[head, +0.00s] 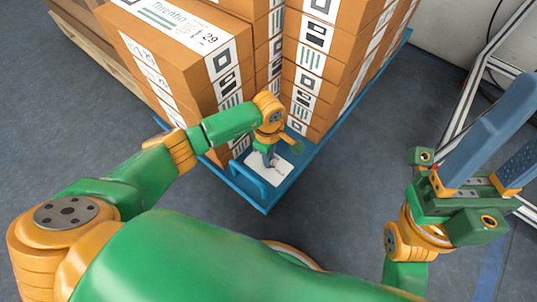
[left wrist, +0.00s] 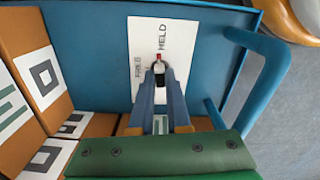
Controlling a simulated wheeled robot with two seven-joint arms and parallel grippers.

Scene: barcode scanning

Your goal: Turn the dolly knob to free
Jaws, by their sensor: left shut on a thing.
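The knob (left wrist: 158,67) is dark with a red tip and sits on a white plate (left wrist: 144,30) marked HELD and FREE. In the left wrist view its red tip points up the picture, close to the HELD lettering; FREE is to its left. My left gripper (left wrist: 159,78) is shut on the knob from above. In the head view the left gripper (head: 268,158) reaches down to the plate (head: 280,172), and the knob is hidden. The plate lies on the blue dolly (head: 247,192). My right gripper (head: 520,125) is raised at the right, open and empty.
Stacked brown boxes (head: 182,62) with printed labels stand on the dolly, close behind my left gripper. A blue bar handle (left wrist: 262,75) rises beside the plate. A wooden pallet (head: 84,42) is at the top left. Grey floor (head: 345,190) is clear right of the dolly.

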